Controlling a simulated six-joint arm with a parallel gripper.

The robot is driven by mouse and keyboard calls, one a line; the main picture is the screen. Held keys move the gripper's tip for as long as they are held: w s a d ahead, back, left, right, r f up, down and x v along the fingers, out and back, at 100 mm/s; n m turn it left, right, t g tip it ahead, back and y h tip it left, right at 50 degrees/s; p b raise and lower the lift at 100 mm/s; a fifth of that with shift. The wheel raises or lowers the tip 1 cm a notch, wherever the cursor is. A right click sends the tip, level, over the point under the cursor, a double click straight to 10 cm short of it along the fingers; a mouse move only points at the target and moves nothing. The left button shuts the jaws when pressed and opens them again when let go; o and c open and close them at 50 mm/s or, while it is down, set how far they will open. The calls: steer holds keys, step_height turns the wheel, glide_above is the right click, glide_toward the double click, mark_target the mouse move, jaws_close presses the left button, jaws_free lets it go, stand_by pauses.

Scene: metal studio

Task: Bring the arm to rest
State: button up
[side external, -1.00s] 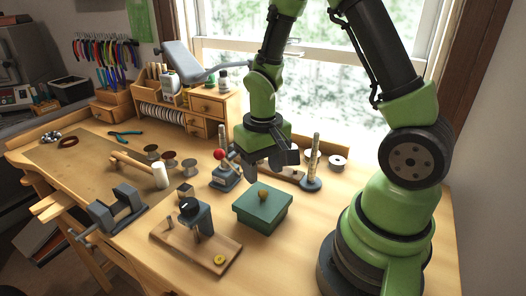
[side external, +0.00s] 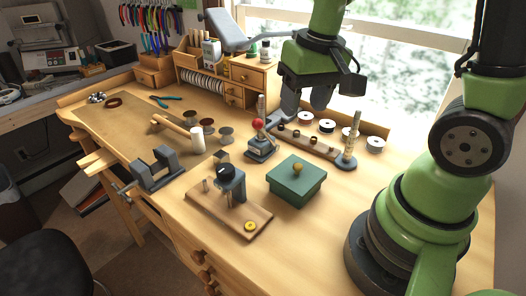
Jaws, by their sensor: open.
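My gripper (side external: 306,101) hangs in the air above the back right part of the workbench, in front of the window. Its fingers point down, apart and with nothing between them. Below it stand a red-knobbed lever device (side external: 262,141) and a wooden rack with small pieces (side external: 306,142). A green box with a lid and yellow knob (side external: 297,182) sits on the bench in front, apart from my gripper.
A wooden board with a grey device (side external: 230,203) lies at the front. A grey vise (side external: 156,168) and a mallet (side external: 178,130) are at left. A rod on a round base (side external: 350,146) stands right of the rack. A wooden drawer unit (side external: 232,79) stands behind.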

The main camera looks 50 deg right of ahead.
steer(key=s+a+r+t+y, duration=0.1)
steer(key=s+a+r+t, duration=0.1)
steer(key=s+r, duration=0.2)
steer(key=s+a+r+n+t, duration=0.1)
steer(key=s+a+r+t, duration=0.2)
steer(key=r, duration=0.3)
steer(key=shift+s+a+r+y, duration=0.15)
steer(key=shift+s+y, duration=0.25)
steer(key=shift+s, duration=0.3)
